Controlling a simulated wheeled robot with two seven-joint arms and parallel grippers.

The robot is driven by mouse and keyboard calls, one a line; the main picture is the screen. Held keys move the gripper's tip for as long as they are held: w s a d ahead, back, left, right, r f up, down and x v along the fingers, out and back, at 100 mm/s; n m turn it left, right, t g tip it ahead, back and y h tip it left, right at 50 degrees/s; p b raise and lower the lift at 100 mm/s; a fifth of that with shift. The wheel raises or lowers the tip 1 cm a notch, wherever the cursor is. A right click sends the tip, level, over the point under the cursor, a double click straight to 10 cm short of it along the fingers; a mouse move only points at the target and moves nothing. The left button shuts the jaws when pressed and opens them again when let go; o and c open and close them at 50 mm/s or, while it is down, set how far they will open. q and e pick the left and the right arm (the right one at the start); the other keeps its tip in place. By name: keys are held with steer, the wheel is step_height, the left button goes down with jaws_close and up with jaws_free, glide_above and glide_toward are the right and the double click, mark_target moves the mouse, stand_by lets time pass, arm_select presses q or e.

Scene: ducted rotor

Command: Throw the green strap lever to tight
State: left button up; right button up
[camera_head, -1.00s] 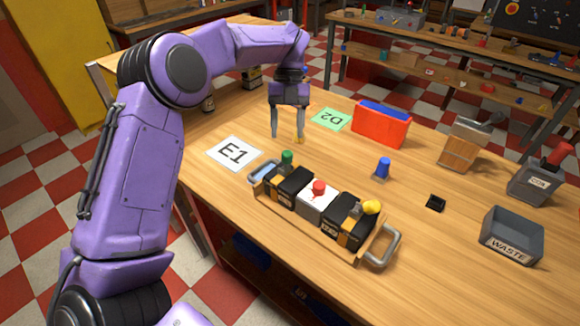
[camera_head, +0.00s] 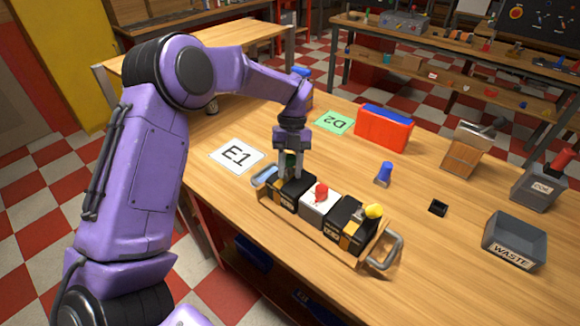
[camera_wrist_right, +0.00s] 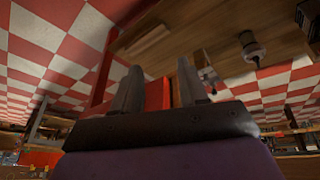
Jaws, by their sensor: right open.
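The green strap lever (camera_head: 291,160) is at the far left end of a tray (camera_head: 313,229) of black and white blocks on the wooden table. Its green knob is partly hidden by my left gripper (camera_head: 290,175). The two left fingers point down on either side of the knob; contact is too small to make out. A red knob (camera_head: 321,190) on the white middle block and a yellow knob (camera_head: 373,211) on the near black block show clear. My right gripper (camera_wrist_right: 158,75) is open and empty in the right wrist view, away from the tray.
The tray has metal handles at both ends (camera_head: 386,252). An E1 card (camera_head: 236,156), a D2 card (camera_head: 334,122), a red box (camera_head: 383,129), a blue peg (camera_head: 384,173), a small black part (camera_head: 438,207) and a grey waste bin (camera_head: 514,240) stand around it.

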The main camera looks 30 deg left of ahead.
arm_select(q)
steer(key=shift+a+h, duration=0.1)
steer(key=shift+h, duration=0.2)
steer(key=shift+a+r+h+p, duration=0.1)
steer(key=shift+a+h+p, duration=0.2)
steer(key=shift+h, duration=0.6)
steer(key=shift+w+a+m+g+h, duration=0.1)
steer(key=shift+a+m+g+h, duration=0.2)
steer(key=shift+h, duration=0.5)
steer(key=shift+a+f+h+b, duration=0.25)
steer(key=shift+h+b, duration=0.2)
steer(key=shift+h, duration=0.55)
steer(key=shift+a+m+g+h+b, duration=0.25)
steer(key=shift+h+b, duration=0.1)
steer(key=shift+h, duration=0.15)
steer(key=shift+a+m+g+h+b, duration=0.15)
steer(key=shift+g+h+b, duration=0.15)
steer(key=shift+h, duration=0.2)
steer(key=shift+r, duration=0.1)
steer(key=o, duration=1)
steer(key=shift+c, duration=0.2)
